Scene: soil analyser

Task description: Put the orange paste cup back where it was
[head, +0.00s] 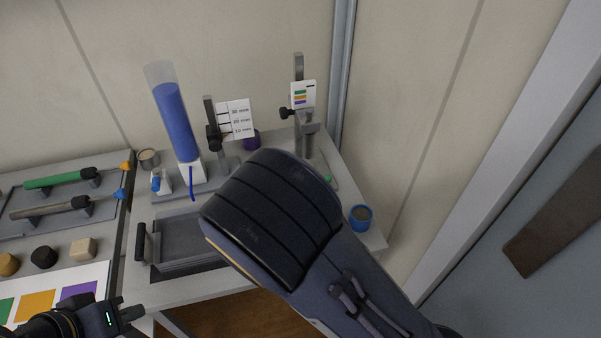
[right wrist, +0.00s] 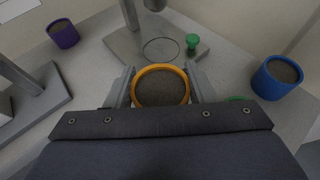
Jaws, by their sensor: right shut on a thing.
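The orange paste cup (right wrist: 160,69) is an orange-rimmed cup filled with grey-brown paste, seen from above in the right wrist view. My right gripper (right wrist: 160,86) is shut on it, one finger on each side. Just beyond the cup is a circle outline (right wrist: 160,50) on a grey stand base (right wrist: 125,43); whether the cup touches the surface I cannot tell. In the head view my right arm hides the orange cup and its gripper. My left gripper (head: 126,313) is at the lower left, over the edge of the colour-square sheet (head: 75,277); its opening is unclear.
A blue cup (right wrist: 277,78) stands to the right and a purple cup (right wrist: 63,34) to the left. A green knob (right wrist: 192,43) sits beside the circle. The upright stand (head: 299,70), a blue-filled column (head: 177,122) and a grey tray (head: 182,240) are around my right arm.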

